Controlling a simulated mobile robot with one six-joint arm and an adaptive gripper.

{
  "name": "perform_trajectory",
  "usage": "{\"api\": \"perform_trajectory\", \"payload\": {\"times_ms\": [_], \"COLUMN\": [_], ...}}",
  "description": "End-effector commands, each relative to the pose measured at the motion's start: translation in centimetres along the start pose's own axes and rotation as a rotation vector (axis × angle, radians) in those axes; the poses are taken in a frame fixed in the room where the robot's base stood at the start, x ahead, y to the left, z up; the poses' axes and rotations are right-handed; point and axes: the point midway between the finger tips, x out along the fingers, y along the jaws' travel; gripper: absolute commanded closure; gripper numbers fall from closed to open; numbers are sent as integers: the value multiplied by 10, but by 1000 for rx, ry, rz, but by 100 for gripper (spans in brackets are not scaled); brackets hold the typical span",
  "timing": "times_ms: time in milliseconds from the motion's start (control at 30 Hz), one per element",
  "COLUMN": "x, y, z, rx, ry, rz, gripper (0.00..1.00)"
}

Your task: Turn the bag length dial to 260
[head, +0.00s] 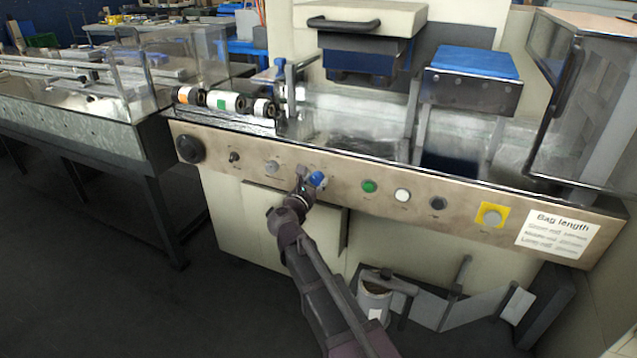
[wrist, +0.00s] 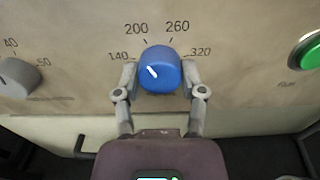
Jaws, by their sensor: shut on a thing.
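The bag length dial is a blue round knob (wrist: 163,60) on the machine's front panel. Its scale reads 140, 200, 260 and 320 in the wrist view. The white pointer line on the knob slants to the upper left, between the 140 and 200 marks. My gripper (wrist: 160,75) has one finger on each side of the knob and is shut on it. In the head view, the blue knob (head: 317,179) shows just beyond my gripper (head: 308,184), which partly hides it.
A grey knob (wrist: 18,77) is left of the dial and a green Run button (wrist: 312,51) is right. The head view also shows a white button (head: 402,195), a yellow-backed button (head: 492,215) and a "Bag length" label (head: 558,233). A can (head: 373,300) stands below the panel.

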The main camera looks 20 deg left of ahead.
Motion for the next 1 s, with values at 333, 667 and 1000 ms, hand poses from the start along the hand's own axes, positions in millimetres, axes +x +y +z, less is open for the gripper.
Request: {"api": "perform_trajectory", "payload": {"times_ms": [333, 667, 1000], "x": [-4, -4, -3], "y": [-2, -1, -1], "z": [0, 0, 0], "rx": [12, 35, 97], "ry": [1, 1, 1], "rz": [-1, 0, 1], "gripper": [95, 95, 95]}}
